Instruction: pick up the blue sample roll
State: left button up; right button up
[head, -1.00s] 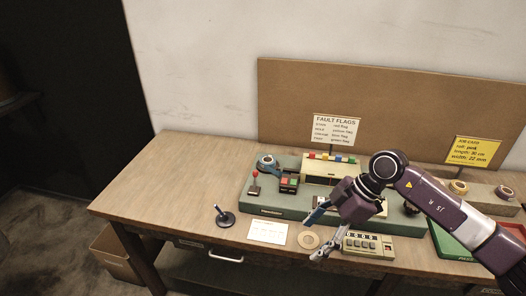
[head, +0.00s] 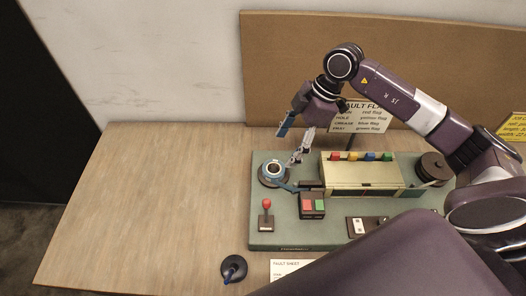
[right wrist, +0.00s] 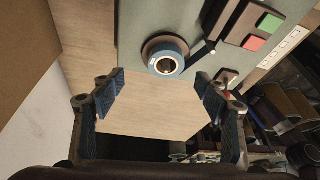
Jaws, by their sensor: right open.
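The blue sample roll (head: 274,167) sits on a round dark spindle at the left end of the green machine (head: 262,230). In the right wrist view the blue roll (right wrist: 166,57) shows as a ring around a pale core, just beyond the fingertips. My right gripper (head: 290,146) is open and empty, above and behind the roll in the head view. In the right wrist view its fingers (right wrist: 160,82) stand on either side of the roll, apart from it. My left gripper is not in view.
A red-knobbed lever (head: 266,215), a red and green button box (head: 312,205) and a cream box (head: 360,175) with coloured flags stand on the machine. A dark roll (head: 433,167) is at its right. The table's left part (head: 150,190) is bare.

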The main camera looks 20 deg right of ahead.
aim_at(276, 165)
jog(key=shift+s+a+f+p, duration=0.3)
jog(key=shift+a+f+p, duration=0.1)
jog(key=shift+f, duration=0.25)
jog(key=shift+s+a+f+p, duration=0.25)
jog(key=shift+a+f+p, duration=0.15)
jog(key=shift+f, duration=0.2)
jog(key=p+x, duration=0.1)
jog(key=x, duration=0.3)
jog(key=shift+w+a+r, duration=0.1)
jog(key=shift+w, duration=0.1)
jog(key=shift+f+p, duration=0.3)
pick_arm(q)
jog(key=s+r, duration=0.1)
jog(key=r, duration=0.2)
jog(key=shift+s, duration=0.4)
pick_arm(e)
jog(key=c, duration=1.2)
